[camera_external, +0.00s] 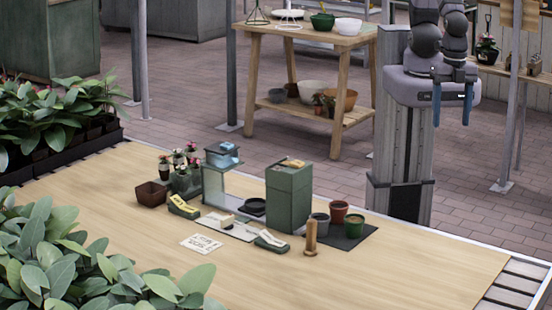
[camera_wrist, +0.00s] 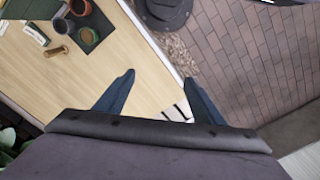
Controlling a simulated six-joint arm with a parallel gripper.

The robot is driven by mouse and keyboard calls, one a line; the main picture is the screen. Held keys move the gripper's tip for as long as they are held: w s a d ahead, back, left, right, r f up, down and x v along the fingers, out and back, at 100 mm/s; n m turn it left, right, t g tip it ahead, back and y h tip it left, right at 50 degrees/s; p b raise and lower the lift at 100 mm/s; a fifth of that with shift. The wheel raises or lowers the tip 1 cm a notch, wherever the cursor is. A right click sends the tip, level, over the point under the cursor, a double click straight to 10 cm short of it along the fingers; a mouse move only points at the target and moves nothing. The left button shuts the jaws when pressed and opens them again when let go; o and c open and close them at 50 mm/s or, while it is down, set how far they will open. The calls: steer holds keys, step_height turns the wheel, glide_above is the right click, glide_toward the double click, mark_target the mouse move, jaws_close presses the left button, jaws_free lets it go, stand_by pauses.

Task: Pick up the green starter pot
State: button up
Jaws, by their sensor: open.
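The green starter pot (camera_external: 354,224) stands upright on a dark mat (camera_external: 352,241) at the right part of the wooden table; brown fill shows inside it. In the wrist view the green pot (camera_wrist: 86,37) is at the upper left. A terracotta pot (camera_external: 339,210) and a grey pot (camera_external: 320,226) stand close beside it on the mat. My gripper (camera_external: 452,106) is open and empty, with its blue fingers pointing down, high above and to the right of the pots. In the wrist view my gripper (camera_wrist: 159,77) has nothing between its spread fingers.
A tall green box (camera_external: 289,195) rises behind and left of the pots. Seed packets, a scale-like stand and small plants lie farther left. The table's front right is bare; leafy plants (camera_external: 120,285) border the front left.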

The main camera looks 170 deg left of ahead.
steer(key=w+d+f+m+t+b, duration=0.1)
steer(key=w+d+f+m+b, duration=0.15)
steer(key=d+f, duration=0.3)
steer(key=m+t+h+b, duration=0.1)
steer(key=m+h+b, duration=0.25)
steer(key=m, duration=0.55)
glide_above(355, 221)
steer(key=a, duration=0.2)
steer(key=shift+h, duration=0.25)
steer(key=f, duration=1.2)
steer(key=s+f, duration=0.1)
steer(key=f, duration=0.5)
steer(key=shift+a+f+p, duration=0.15)
steer(key=shift+p, duration=0.25)
steer(key=shift+b+x, duration=0.6)
steer(key=shift+x, duration=0.45)
steer(key=shift+w, duration=0.1)
steer(key=shift+f, duration=0.1)
steer(key=shift+p+x, duration=0.85)
steer(key=shift+x, duration=1.6)
steer(key=shift+c, duration=0.7)
